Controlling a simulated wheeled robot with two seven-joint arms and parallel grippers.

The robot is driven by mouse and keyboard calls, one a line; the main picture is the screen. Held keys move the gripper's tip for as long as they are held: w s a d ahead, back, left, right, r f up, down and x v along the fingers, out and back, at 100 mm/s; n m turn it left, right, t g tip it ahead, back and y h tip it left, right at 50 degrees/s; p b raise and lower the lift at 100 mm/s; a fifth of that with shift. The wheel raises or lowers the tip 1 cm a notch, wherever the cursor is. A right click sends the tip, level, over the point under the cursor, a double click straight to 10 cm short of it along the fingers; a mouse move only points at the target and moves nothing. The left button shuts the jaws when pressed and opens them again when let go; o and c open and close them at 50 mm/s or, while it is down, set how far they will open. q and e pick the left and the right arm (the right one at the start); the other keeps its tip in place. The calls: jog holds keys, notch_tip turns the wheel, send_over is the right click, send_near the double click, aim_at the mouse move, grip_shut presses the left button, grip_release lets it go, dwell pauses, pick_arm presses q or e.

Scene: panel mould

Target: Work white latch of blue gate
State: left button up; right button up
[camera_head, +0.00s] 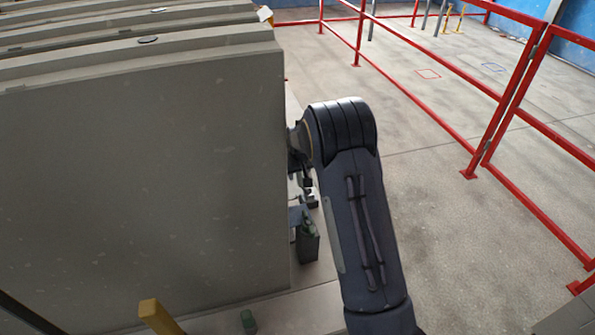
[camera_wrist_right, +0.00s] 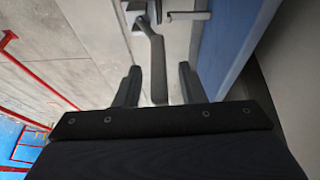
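In the right wrist view, a grey-looking latch lever (camera_wrist_right: 157,62) runs down from a bracket at the top and its end lies between my right gripper's fingers. My right gripper (camera_wrist_right: 159,72) is open, with a gap on each side of the lever. A blue surface (camera_wrist_right: 231,48), perhaps part of the blue gate, lies right of it. In the head view, my right arm hides most of that gripper and the latch. My left gripper is not in view.
Large grey panels (camera_head: 140,170) fill the left of the head view. Dark green fittings (camera_head: 308,240) stand by their right edge, near my arm. A yellow post (camera_head: 158,317) is at the bottom. Red railings (camera_head: 430,115) bound the open floor (camera_head: 450,230) at right.

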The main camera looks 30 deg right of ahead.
jog(key=shift+w+d+f, duration=0.1)
jog(key=shift+w+f, duration=0.1)
jog(key=shift+f, duration=0.4)
grip_shut()
